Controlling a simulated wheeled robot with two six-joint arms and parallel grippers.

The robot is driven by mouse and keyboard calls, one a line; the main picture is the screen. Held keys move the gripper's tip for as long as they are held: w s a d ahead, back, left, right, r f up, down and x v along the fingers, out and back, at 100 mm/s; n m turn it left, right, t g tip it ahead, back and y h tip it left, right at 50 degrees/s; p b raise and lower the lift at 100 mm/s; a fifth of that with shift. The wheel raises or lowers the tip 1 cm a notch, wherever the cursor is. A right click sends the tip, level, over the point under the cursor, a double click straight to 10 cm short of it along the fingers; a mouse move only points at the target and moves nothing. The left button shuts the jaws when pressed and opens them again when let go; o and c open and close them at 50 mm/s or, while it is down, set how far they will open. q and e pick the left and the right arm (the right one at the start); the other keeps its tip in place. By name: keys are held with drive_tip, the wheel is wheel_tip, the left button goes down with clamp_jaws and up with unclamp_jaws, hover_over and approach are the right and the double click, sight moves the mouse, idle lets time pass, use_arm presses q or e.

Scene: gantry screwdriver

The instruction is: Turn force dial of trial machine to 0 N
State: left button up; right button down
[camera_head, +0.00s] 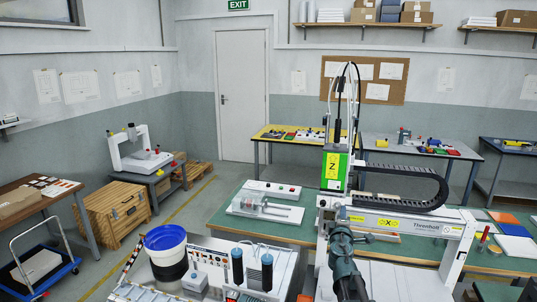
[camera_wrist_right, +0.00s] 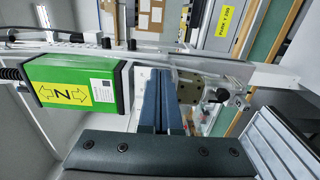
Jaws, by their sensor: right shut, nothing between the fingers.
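My right gripper (camera_head: 340,238) reaches up from the bottom of the head view, in front of the gantry screwdriver (camera_head: 398,224). In the right wrist view its two blue fingers (camera_wrist_right: 165,100) lie together with nothing between them. The gantry's green head unit with a yellow Z label (camera_head: 334,170) stands just beyond the gripper; it also shows large in the wrist view (camera_wrist_right: 72,84). A small black knob-like part (camera_wrist_right: 222,95) lies right of the fingers, apart from them. I cannot tell whether it is the force dial. No dial scale or newton reading is legible. My left gripper is not in view.
A white device with a clear cylinder (camera_head: 265,207) lies on the green table (camera_head: 236,224), left of the gantry. A blue-rimmed bucket (camera_head: 165,238) stands at the front left. The gantry's cable chain (camera_head: 425,178) and upright frame crowd the space around my right arm.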

drive_tip(key=shift+a+r, duration=0.1)
drive_tip(key=shift+a, duration=0.1)
idle(0.4)
drive_tip(key=shift+w+r+p, duration=0.1)
drive_tip(key=shift+r+p, duration=0.65)
drive_tip(key=shift+p, duration=0.1)
drive_tip(key=shift+d, duration=0.2)
drive_tip(key=shift+s, duration=0.2)
drive_tip(key=v, duration=0.6)
drive_tip(key=shift+d+r, duration=0.1)
drive_tip(key=shift+d, duration=0.05)
